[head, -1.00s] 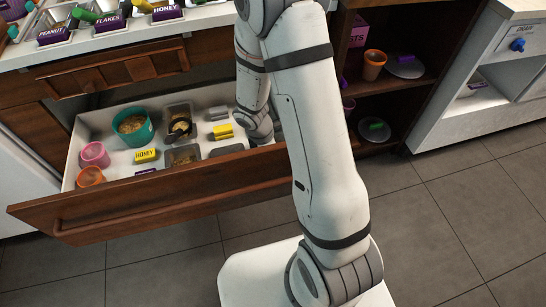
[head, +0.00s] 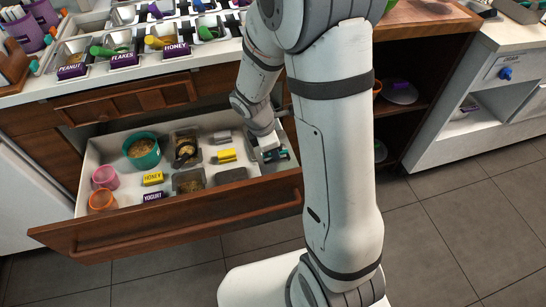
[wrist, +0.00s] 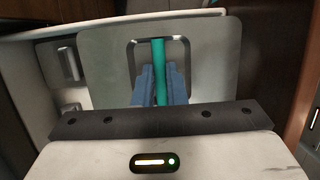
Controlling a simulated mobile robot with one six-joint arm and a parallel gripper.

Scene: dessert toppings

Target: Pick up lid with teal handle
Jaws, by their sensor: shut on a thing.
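The lid with the teal handle (wrist: 158,55) is a flat grey plate (wrist: 105,60) with rounded corners. It fills the middle of the wrist view. My gripper (wrist: 159,84) has its blue fingers closed on both sides of the upright teal handle. In the head view, my gripper (head: 272,154) is low at the right end of the open drawer (head: 88,185), and the lid is mostly hidden there by my gripper and arm. I cannot tell whether the lid rests on the drawer floor or is lifted.
The wooden drawer front (head: 180,220) and the drawer walls surround my gripper. The counter stands above.

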